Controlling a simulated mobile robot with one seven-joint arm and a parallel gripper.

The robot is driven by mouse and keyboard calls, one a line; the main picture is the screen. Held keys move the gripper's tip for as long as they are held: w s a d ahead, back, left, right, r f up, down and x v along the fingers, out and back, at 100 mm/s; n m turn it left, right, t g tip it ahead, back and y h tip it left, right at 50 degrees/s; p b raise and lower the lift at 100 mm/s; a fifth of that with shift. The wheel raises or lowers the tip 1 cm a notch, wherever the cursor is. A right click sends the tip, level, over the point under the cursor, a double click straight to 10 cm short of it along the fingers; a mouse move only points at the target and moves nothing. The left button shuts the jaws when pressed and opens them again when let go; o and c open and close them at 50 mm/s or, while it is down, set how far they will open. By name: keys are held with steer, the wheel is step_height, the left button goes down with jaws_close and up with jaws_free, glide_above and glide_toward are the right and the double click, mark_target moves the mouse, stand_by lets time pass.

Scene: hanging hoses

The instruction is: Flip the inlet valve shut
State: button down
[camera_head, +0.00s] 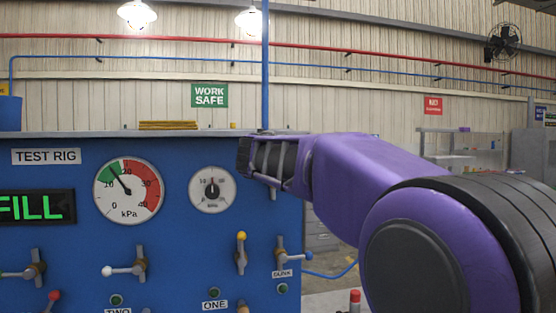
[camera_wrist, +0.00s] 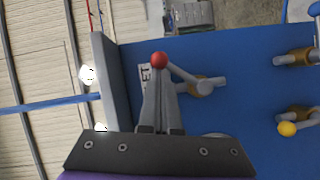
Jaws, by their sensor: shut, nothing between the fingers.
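The inlet valve (camera_wrist: 207,85) shows in the wrist view, on the blue panel. It has a brass body and a grey lever ending in a red knob (camera_wrist: 159,60). Its label is partly hidden, with only "ET" readable. My gripper (camera_wrist: 160,80) is shut and empty, its fingertips right at the red knob; I cannot tell whether they touch. The lever lies slanted, the knob toward the panel's top edge. In the head view my gripper's dark housing (camera_head: 272,162) covers most of that panel area, and the fingertips are hidden.
The test rig panel (camera_head: 70,235) carries a large gauge (camera_head: 128,191), a small gauge (camera_head: 212,190) and several valves. The yellow-knobbed valve (camera_head: 241,252) and blue-knobbed valve (camera_head: 281,254) are close below my gripper. A grey ledge (camera_wrist: 112,80) edges the panel's top.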

steer(key=d+f+m+g+y+p, duration=0.1)
steer(key=m, duration=0.1)
steer(key=d+f+m+y+p, duration=0.1)
steer(key=m, duration=0.1)
steer(key=d+f+m+g+y+p, duration=0.1)
steer(key=d+m, duration=0.1)
steer(key=shift+w+f+g, duration=0.1)
steer(key=shift+w+g, duration=0.2)
steer(key=shift+w, duration=0.1)
stand_by(0.4)
stand_by(0.4)
